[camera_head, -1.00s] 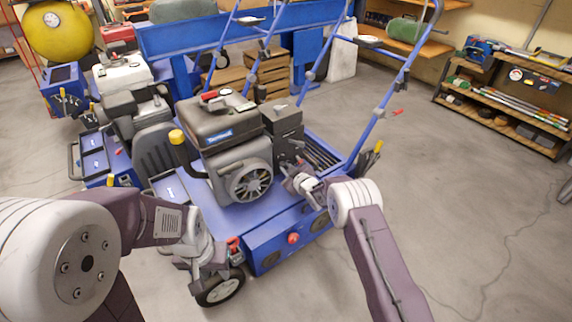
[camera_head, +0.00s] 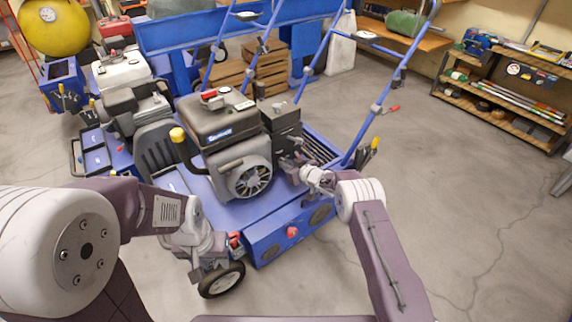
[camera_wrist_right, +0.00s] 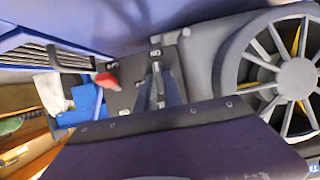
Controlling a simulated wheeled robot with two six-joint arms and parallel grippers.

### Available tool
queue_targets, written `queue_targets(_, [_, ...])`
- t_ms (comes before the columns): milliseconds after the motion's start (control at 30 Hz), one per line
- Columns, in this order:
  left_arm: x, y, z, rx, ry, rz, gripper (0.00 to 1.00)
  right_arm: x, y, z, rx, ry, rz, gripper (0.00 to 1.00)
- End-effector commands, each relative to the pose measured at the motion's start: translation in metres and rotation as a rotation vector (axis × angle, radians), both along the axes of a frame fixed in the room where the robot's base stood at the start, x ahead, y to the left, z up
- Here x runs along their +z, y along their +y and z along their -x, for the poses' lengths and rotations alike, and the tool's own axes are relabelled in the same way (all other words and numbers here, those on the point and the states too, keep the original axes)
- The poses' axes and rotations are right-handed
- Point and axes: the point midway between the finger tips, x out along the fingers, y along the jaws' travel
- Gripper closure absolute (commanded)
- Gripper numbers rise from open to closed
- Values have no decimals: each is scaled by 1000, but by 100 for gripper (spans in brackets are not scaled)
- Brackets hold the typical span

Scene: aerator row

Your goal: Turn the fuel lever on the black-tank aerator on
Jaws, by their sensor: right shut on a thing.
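The black-tank aerator stands in the middle of the head view, with its black fuel tank (camera_head: 217,118) over a grey engine. The engine's round fan cover (camera_head: 250,178) faces me and also shows at the right of the right wrist view (camera_wrist_right: 285,70). My right gripper (camera_head: 290,158) is at the engine's right side, beside the dark box. In the right wrist view its fingers (camera_wrist_right: 158,80) are shut on a small part at the engine panel, seemingly the fuel lever, mostly hidden between them. A red lever (camera_wrist_right: 106,80) is left of the fingers. My left gripper (camera_head: 207,275) hangs near the front wheel, its jaws unclear.
The aerator's blue deck (camera_head: 265,215) and front wheel (camera_head: 222,280) are close to my arms. Its blue handlebar (camera_head: 375,105) rises behind the right gripper. A white-tank aerator (camera_head: 122,72) stands at the left. Floor at the right is clear up to a shelf (camera_head: 505,100).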

Motion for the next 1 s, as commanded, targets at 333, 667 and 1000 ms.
queue_targets(333, [0,0,0,0,0,0,64,-3,-1,1,-2,7,-1,80])
queue_targets(667, [0,0,0,0,0,0,64,-1,0,0,-1,2,-2,66])
queue_targets(1000, [41,0,0,0,0,0,64,24,-24,32,-4,8,-2,66])
